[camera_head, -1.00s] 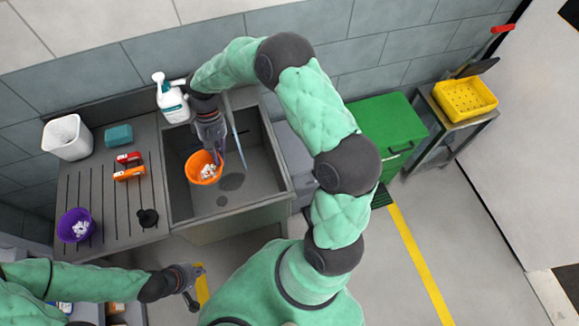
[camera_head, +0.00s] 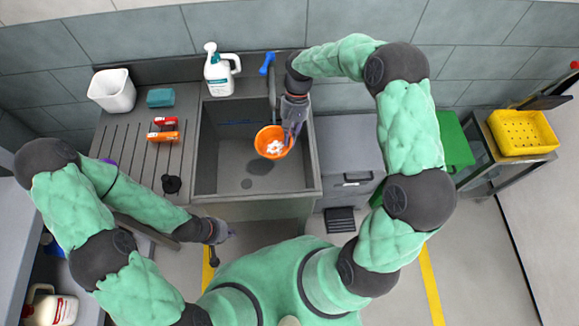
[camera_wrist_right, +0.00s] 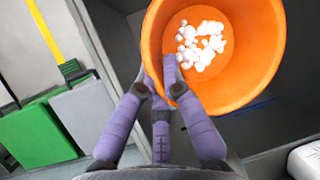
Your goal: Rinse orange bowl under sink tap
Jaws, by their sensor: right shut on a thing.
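The orange bowl (camera_head: 268,147) is inside the grey sink basin (camera_head: 208,170), near its right side, with several white lumps in it. My right gripper (camera_head: 289,137) is shut on the bowl's rim. The right wrist view shows the fingers (camera_wrist_right: 165,85) at the rim, with the bowl (camera_wrist_right: 250,80) tilted so its inside faces the camera. The grey tap (camera_head: 272,92) with a blue handle (camera_head: 267,63) stands behind the bowl, partly beside my right wrist. I cannot make out running water. My left gripper (camera_head: 225,243) is open and empty in front of the sink.
A white jug (camera_head: 219,76) stands behind the sink. On the left drainboard are a white container (camera_head: 112,91), teal sponge (camera_head: 160,98), red and orange items (camera_head: 163,130) and a black plug (camera_head: 171,184). My left arm mostly hides a purple bowl. A yellow basket (camera_head: 523,132) stands far right.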

